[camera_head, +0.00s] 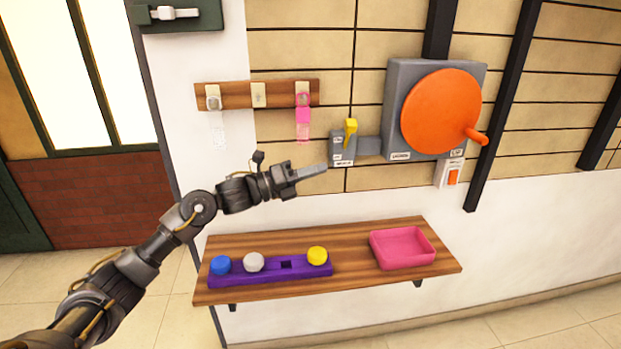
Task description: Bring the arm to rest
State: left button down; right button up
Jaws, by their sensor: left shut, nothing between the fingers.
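My left arm reaches in from the lower left. Its gripper (312,172) is shut and empty, pointing right in front of the wall. The fingertips appear just below and left of a grey lever box (343,158) with a yellow handle (350,130); I cannot tell whether they touch it. My right gripper does not show.
A wooden shelf (360,240) below holds a purple holder (250,273) with blue, white and yellow knobs, and a pink tray (402,262). On the wall are an orange crank wheel (440,110), an orange switch (453,177) and a wooden hook rail (236,101) with pink and clear hanging items.

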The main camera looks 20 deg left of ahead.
pick_arm(q)
jog(key=shift+s+a, duration=0.4)
